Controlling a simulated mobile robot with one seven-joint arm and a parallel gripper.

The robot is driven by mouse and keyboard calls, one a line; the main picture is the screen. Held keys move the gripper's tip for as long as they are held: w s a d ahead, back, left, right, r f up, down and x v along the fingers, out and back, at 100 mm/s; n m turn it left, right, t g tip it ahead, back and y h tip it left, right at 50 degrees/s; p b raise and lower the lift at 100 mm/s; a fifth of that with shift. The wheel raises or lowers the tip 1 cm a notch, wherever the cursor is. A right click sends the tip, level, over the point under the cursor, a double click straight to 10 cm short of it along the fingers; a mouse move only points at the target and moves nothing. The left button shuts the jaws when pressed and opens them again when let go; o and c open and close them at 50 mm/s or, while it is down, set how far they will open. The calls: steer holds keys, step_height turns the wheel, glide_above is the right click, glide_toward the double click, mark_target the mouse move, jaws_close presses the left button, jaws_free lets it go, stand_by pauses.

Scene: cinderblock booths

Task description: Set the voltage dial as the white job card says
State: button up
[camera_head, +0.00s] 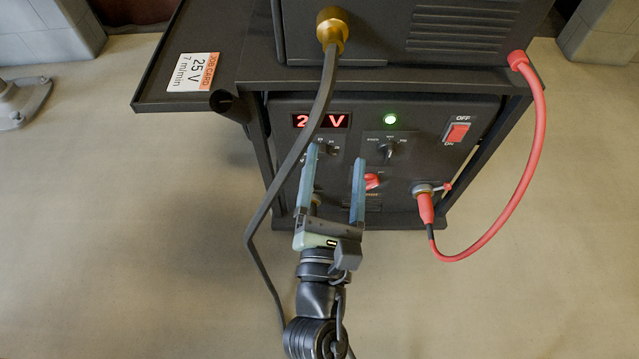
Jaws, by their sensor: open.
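The white job card (193,72) with an orange band lies on the side shelf and reads 25 V and 7 m/min. The red display (301,121) on the welder's front panel shows a 2 and a V; a dark cable crosses it and hides part of the reading. A small dial (323,149) sits below the display, mostly hidden behind my left finger and the cable, so its pointer cannot be read. My gripper (336,156) is open and empty in front of the panel, its left fingertip over this dial's area. Contact cannot be told.
A second dark knob (391,151), a green lamp (390,119), a red knob (373,181) and a red switch (457,133) are on the panel. The dark cable (292,160) hangs left of my gripper. A red cable (535,150) loops at right.

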mark_target(320, 158)
steer(key=s+a+f+n+g+y+b, duration=0.1)
steer(key=s+a+f+n+b, duration=0.15)
steer(key=f, duration=0.45)
steer(key=s+a+f+n+b, duration=0.1)
steer(key=f+n+b, duration=0.15)
steer(key=f, duration=0.45)
steer(key=w, duration=0.9)
steer(key=w+d, duration=0.1)
steer(key=w, duration=0.3)
steer(key=shift+w+d+r, duration=0.1)
steer(key=shift+w+r, duration=0.05)
jaws_close()
